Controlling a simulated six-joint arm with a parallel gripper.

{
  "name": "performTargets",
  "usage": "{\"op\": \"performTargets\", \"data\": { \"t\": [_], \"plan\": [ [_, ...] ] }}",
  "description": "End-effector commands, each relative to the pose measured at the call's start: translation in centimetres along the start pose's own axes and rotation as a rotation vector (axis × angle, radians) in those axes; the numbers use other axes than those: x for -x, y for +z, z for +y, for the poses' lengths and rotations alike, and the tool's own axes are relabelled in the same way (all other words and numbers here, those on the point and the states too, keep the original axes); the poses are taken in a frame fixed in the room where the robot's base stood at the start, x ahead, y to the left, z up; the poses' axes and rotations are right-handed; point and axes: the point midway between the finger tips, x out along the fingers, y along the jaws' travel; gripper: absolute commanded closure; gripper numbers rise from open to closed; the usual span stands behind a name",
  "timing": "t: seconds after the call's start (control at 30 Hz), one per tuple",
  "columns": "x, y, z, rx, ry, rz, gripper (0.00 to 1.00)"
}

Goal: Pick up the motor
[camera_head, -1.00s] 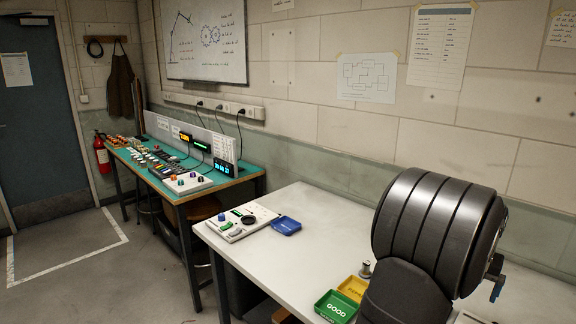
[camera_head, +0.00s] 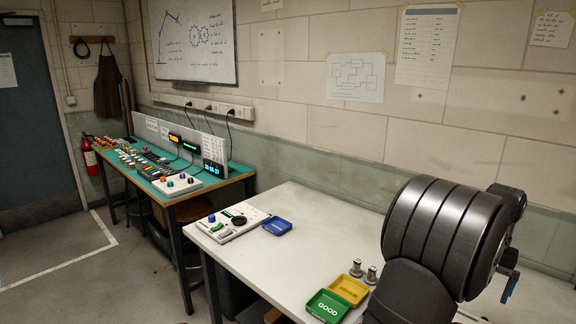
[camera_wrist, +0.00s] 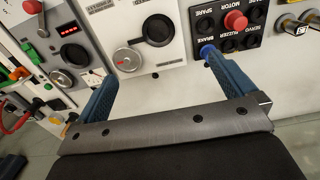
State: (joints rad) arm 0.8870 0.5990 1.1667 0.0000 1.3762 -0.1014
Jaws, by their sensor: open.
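Two small silvery cylinders, which look like motors, stand on the white bench beside the yellow tray in the head view: a left motor (camera_head: 355,268) and a right motor (camera_head: 371,274). Two metal cylindrical parts (camera_wrist: 291,24) at the top right of the wrist view may be the same ones. My gripper (camera_wrist: 158,66) is open, its blue fingers wide apart with nothing between them. It faces control panels, and the metal parts are off to the right of its right finger. In the head view a blue finger (camera_head: 510,286) shows at the right, away from the motors.
The wrist view shows a black switch panel (camera_wrist: 222,38) with a red button.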

Motion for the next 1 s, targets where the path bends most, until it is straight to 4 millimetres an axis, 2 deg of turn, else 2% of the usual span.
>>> {"op": "performTargets", "data": {
  "t": [0.03, 0.3, 0.37, 0.67, 0.77, 0.83, 0.97, 1.0],
  "plan": [
    [0.0, 0.0, 0.0, 0.0, 0.0, 0.0, 0.02],
    [0.0, 0.0, 0.0, 0.0, 0.0, 0.0, 0.55],
    [0.0, 0.0, 0.0, 0.0, 0.0, 0.0, 0.65],
    [0.0, -0.1, -0.4, -0.001, 0.001, 0.001, 0.65],
    [0.1, -1.0, -2.5, -0.007, 0.005, 0.007, 0.65],
    [0.1, -1.9, -5.3, -0.019, 0.01, 0.015, 0.65],
    [0.3, -3.8, -12.8, -0.057, 0.021, 0.039, 0.65],
    [0.4, -4.2, -15.4, -0.071, 0.024, 0.049, 0.65]
  ]
}}
